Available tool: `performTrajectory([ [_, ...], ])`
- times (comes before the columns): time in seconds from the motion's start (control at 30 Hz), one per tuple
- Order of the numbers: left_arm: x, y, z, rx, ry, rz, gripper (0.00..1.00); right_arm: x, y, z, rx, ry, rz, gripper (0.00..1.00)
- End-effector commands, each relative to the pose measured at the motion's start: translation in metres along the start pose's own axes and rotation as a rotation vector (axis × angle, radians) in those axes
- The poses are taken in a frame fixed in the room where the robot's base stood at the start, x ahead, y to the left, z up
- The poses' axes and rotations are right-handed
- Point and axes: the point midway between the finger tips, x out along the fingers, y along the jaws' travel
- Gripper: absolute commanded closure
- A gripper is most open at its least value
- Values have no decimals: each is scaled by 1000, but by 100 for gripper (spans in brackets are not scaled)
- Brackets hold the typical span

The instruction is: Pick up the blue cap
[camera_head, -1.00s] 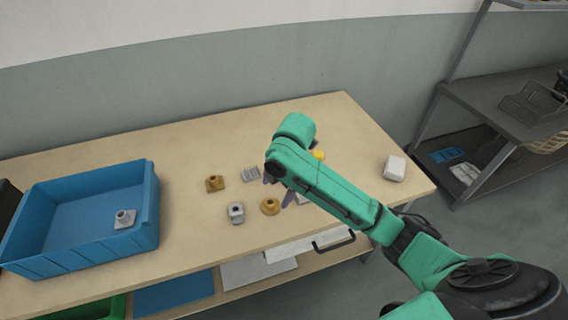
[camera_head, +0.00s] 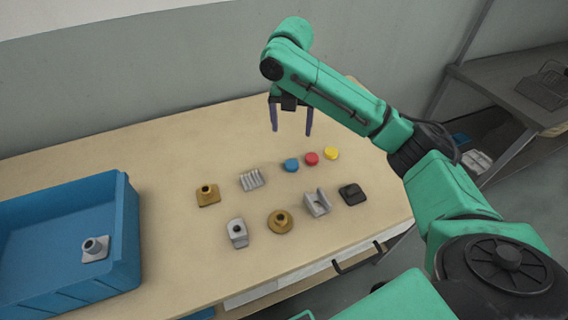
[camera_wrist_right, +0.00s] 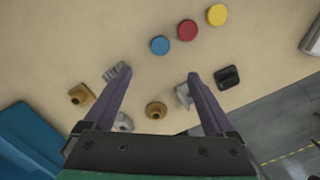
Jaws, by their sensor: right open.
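The blue cap (camera_head: 291,165) lies on the wooden table, left of a red cap (camera_head: 312,159) and a yellow cap (camera_head: 331,153). In the right wrist view the blue cap (camera_wrist_right: 159,45) lies beyond the fingertips, with the red cap (camera_wrist_right: 187,30) and yellow cap (camera_wrist_right: 217,14) to its right. My right gripper (camera_head: 291,133) is open and empty, raised above the table behind the caps in the head view. Its two purple fingers (camera_wrist_right: 156,74) are spread wide in the wrist view. My left gripper is not in view.
A blue bin (camera_head: 128,235) with a grey part (camera_head: 95,248) inside stands at the left. Brass parts (camera_head: 207,195) (camera_head: 280,221), grey parts (camera_head: 237,232) (camera_head: 252,179) (camera_head: 317,202) and a black part (camera_head: 352,194) lie around the caps. Bare table lies behind them.

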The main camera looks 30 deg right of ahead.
Motion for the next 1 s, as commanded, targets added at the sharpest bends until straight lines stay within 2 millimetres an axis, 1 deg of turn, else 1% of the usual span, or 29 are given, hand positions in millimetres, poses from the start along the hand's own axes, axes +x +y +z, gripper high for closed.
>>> performTrajectory([
  [0.03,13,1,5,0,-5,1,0,12,0,-1,0,-1,1,10],
  [0.1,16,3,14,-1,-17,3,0,17,0,-2,0,-1,1,10],
  [0.17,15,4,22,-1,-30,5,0,21,0,-2,1,0,0,10],
  [0.23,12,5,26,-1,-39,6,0,31,0,-2,2,1,-2,10],
  [0.4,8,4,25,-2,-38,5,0,76,-1,-2,2,2,-4,10],
  [0.5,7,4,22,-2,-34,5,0,96,-1,-2,3,1,-2,10],
  [0.67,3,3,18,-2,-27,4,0,116,-2,-2,2,1,-1,10],
  [0.77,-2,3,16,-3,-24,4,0,135,-4,-4,1,2,-2,10],
  [0.83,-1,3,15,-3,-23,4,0,149,-3,-4,1,0,-1,10],
  [0.9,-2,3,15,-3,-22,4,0,157,-3,-4,2,-1,0,10],
  [1.0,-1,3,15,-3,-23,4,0,160,-3,-4,1,-2,2,10],
])
